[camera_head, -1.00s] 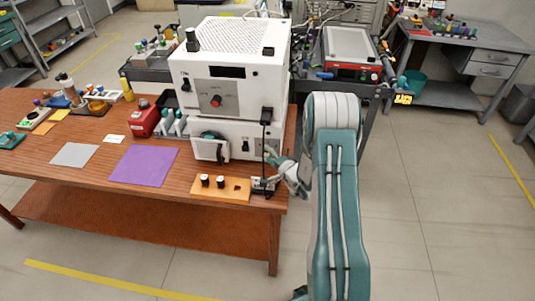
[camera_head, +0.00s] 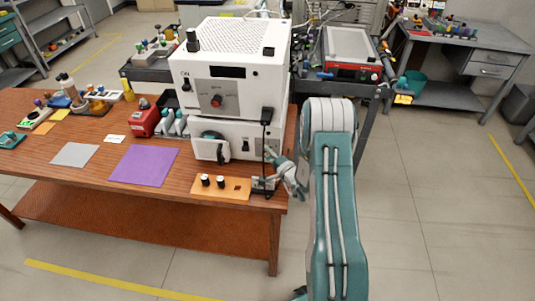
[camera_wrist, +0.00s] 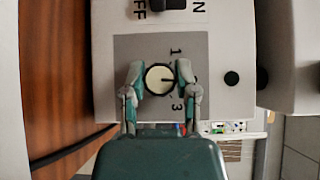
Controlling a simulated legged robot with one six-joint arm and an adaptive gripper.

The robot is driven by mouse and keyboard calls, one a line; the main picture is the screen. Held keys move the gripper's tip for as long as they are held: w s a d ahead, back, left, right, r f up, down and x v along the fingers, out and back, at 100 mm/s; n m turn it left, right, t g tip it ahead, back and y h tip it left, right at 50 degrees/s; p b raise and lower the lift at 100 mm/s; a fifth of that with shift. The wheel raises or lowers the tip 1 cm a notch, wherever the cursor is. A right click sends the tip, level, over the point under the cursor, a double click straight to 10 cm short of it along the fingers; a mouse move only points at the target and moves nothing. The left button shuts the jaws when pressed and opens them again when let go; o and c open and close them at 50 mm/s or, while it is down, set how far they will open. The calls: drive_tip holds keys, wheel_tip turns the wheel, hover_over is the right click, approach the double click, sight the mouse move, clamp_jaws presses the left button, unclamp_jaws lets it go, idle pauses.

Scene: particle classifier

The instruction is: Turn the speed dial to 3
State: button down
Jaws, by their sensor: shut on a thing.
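The speed dial (camera_wrist: 160,79) is a round cream knob on a grey plate in the wrist view, with a dark pointer line. The line points right in the picture, between the printed 1 (camera_wrist: 175,51) and 3 (camera_wrist: 177,104). My gripper (camera_wrist: 160,82) has one teal and grey finger on each side of the dial and is shut on it. The right finger covers the plate where the line points. In the head view my gripper (camera_head: 274,159) is at the right front of the lower white box (camera_head: 234,134), and the dial is hidden there.
An ON/OFF switch (camera_wrist: 168,4) and a round black knob (camera_wrist: 232,78) are near the dial. In the head view a black cable (camera_head: 265,130) hangs close beside my gripper. A wooden board (camera_head: 220,189) with small black-topped parts lies in front.

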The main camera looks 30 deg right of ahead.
drive_tip(key=shift+f+m+t, duration=0.2)
drive_tip(key=shift+m+t, duration=0.3)
drive_tip(key=shift+m, duration=0.1)
drive_tip(key=shift+c, duration=2.1)
unclamp_jaws()
drive_tip(key=shift+o, duration=0.2)
drive_tip(key=shift+d, duration=0.1)
drive_tip(key=s, duration=0.4)
drive_tip(key=s+d, duration=0.1)
drive_tip(key=s, duration=0.2)
drive_tip(key=s+d+f, duration=0.1)
drive_tip(key=s, duration=0.3)
drive_tip(key=shift+s+d, duration=0.15)
drive_tip(key=shift+s, duration=0.15)
